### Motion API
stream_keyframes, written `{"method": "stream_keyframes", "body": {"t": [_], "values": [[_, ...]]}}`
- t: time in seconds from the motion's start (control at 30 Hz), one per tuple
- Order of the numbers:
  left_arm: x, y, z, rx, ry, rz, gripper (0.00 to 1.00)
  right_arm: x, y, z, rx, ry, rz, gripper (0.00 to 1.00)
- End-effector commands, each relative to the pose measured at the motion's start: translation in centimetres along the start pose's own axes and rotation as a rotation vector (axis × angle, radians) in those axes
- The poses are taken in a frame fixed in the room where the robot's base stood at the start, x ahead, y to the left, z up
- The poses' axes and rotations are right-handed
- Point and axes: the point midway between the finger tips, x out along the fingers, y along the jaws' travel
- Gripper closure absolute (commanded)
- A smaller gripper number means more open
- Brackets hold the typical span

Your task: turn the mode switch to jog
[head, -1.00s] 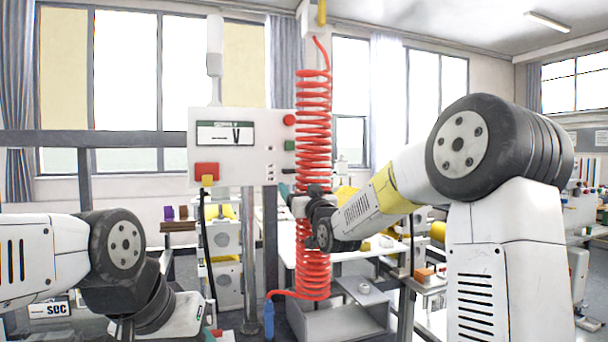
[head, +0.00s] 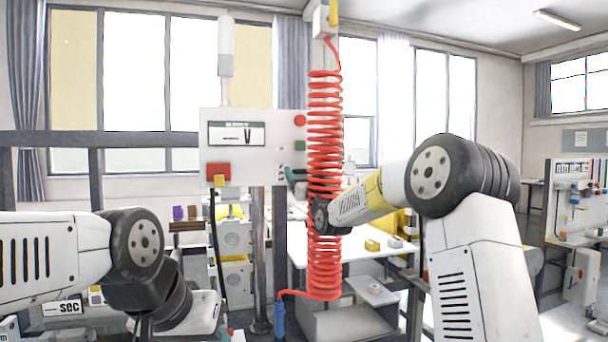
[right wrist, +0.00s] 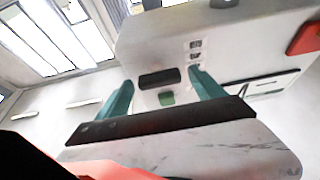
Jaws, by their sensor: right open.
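The control box (head: 233,150) stands on a post in the middle of the head view. In the head view the right gripper (head: 290,179) is at the box's lower right, partly behind the red coil, and the knob is hidden. My left gripper's fingers are not visible.
A red coiled hose (head: 324,130) hangs in front of my right wrist. A red button (head: 300,120) and a red block (head: 217,169) are also on the box. A white table (head: 350,248) stands behind. A grey shelf unit (head: 345,322) is below.

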Motion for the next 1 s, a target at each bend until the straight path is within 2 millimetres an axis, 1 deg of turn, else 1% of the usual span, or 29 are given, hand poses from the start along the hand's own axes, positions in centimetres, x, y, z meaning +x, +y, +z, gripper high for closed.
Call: {"method": "stream_keyframes", "body": {"t": [0.07,0.1,0.17,0.2,0.37,0.4,0.43,0.63,0.77,1.0], "values": [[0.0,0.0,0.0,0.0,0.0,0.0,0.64,-0.02,-0.01,0.0,0.0,0.0,0.0,0.22],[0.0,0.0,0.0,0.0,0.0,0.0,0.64,-0.02,0.0,-0.01,0.0,0.0,0.0,0.24],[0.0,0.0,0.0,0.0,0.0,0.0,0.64,-0.03,0.0,-0.01,0.0,0.0,0.0,0.36],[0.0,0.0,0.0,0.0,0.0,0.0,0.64,-0.03,0.0,-0.01,0.0,0.0,0.0,0.43],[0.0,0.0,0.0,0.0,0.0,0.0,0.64,-0.04,0.0,-0.01,0.0,0.0,0.0,0.75],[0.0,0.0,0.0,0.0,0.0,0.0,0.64,-0.04,0.01,-0.01,0.0,0.0,0.0,0.83],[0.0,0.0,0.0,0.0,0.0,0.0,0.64,-0.04,0.01,-0.01,0.0,0.0,0.0,0.84],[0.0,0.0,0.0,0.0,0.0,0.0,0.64,-0.05,-0.03,0.0,0.016,0.0,0.006,0.84],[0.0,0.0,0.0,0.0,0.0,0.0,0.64,-0.05,-0.03,0.0,0.057,-0.001,0.024,0.84],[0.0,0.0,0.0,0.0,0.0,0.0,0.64,-0.04,-0.15,0.0,0.208,-0.001,0.086,0.84]]}}
